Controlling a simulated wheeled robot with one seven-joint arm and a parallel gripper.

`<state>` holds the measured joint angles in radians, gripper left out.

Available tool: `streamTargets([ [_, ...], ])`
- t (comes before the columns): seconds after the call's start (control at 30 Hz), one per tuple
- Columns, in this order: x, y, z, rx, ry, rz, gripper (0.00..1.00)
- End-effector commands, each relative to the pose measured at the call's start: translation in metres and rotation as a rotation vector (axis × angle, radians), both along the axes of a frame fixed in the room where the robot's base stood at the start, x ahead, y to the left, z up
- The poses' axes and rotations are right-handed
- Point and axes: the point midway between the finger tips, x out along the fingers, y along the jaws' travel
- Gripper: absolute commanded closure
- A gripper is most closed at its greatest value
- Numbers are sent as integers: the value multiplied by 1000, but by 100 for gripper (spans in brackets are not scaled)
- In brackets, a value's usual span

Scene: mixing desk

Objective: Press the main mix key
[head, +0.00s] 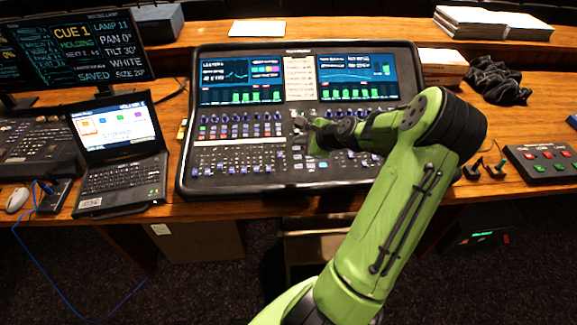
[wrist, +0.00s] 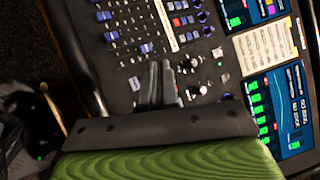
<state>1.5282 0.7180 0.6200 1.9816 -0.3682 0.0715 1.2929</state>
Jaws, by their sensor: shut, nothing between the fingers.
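The mixing console (head: 187,165) stands on the wooden desk, with two lit screens at its top and rows of faders and small keys below. My gripper (head: 301,123) is over the middle of the console, right of the left fader bank. In the wrist view, its dark fingers (wrist: 160,68) are together with nothing between them, pointing at the console face (wrist: 112,72). I cannot tell whether the tips touch it. Key labels are too small to read, so I cannot pick out the main mix key. My arm and gripper hide part of the console's right half.
A laptop (head: 119,176) and a monitor (head: 72,45) stand left of the console. A white paper sheet (wrist: 264,48) lies between the console screens.

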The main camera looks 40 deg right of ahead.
Motion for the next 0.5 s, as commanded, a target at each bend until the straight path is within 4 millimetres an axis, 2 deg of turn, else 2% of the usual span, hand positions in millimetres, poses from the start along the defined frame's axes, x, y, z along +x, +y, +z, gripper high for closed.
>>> streamTargets([
  [0.27,0,0,-6,-2,3,3,100],
  [0.5,2,-1,-36,-2,4,4,100],
])
